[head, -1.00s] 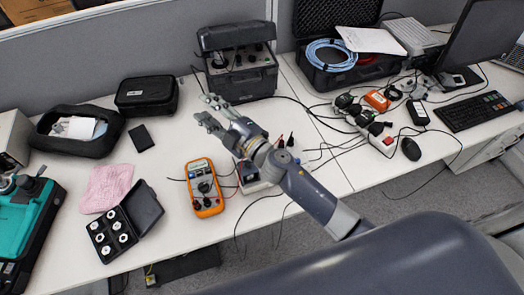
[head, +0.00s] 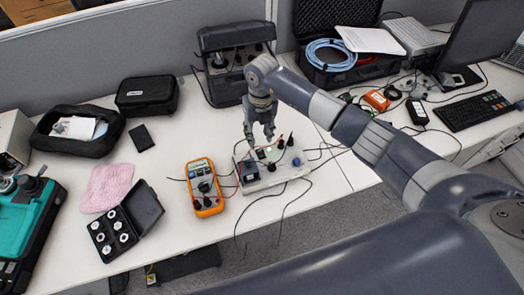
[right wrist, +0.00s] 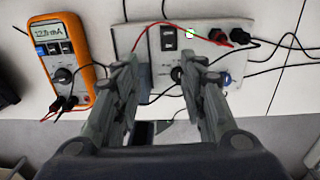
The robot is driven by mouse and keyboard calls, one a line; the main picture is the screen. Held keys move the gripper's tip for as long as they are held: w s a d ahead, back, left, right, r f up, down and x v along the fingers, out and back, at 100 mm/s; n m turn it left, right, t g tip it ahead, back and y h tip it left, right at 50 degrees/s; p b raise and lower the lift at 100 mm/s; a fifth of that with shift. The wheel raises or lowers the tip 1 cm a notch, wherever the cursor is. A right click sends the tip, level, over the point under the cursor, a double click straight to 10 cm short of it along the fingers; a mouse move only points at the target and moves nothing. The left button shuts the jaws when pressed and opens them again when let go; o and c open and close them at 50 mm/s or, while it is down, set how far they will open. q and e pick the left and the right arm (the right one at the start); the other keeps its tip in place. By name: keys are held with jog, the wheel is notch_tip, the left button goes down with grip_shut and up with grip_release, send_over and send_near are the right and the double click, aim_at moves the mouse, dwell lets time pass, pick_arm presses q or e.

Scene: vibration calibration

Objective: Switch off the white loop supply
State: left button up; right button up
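The white loop supply (head: 290,172) is a small white box with leads on the table, right of the orange multimeter (head: 204,187). In the right wrist view the supply (right wrist: 203,52) shows a black rocker switch (right wrist: 169,38) and a lit green lamp (right wrist: 190,33). The multimeter (right wrist: 68,50) display reads about 12 mA. My right gripper (head: 261,138) points down above the supply. In the right wrist view its fingers (right wrist: 163,65) are apart with nothing between them, on the near side of the switch. They partly hide the supply's near part. My left gripper is not in view.
A red lead (right wrist: 185,24) and black cables lie around the supply. A dark grey instrument case (head: 218,70) stands behind it. An open box of weights (head: 113,232) and a pink cloth (head: 106,187) lie left.

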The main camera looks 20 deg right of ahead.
aim_at(262, 156)
jog(key=f, duration=0.3)
jog(key=f+p, duration=0.1)
jog(key=f, duration=0.3)
jog(key=d+f, duration=0.1)
jog(key=f, duration=0.2)
jog(key=shift+f+p, duration=0.25)
jog(key=shift+p, duration=0.05)
grip_shut()
